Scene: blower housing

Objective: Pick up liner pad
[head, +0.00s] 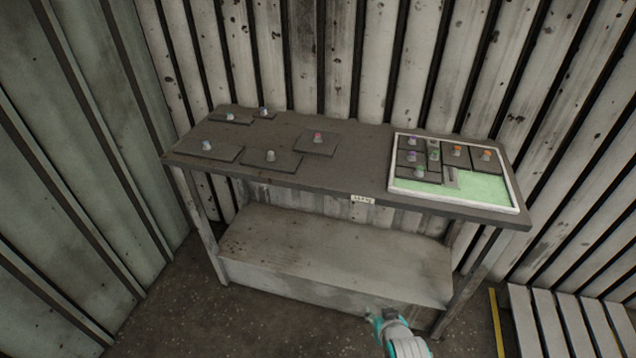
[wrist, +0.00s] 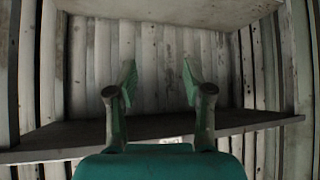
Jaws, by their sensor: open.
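Which one is the liner pad I cannot tell. More knobbed pads sit in a white-rimmed tray (head: 455,207) at the right. My gripper (head: 374,318) is low in front of the bench, away from all pads.
The bench (head: 362,150) has a lower shelf (head: 330,250) and a small label on its front edge. The tray's green floor (head: 480,188) is bare along its front right. A slatted pallet (head: 560,325) lies at the lower right. Corrugated walls stand behind and left.

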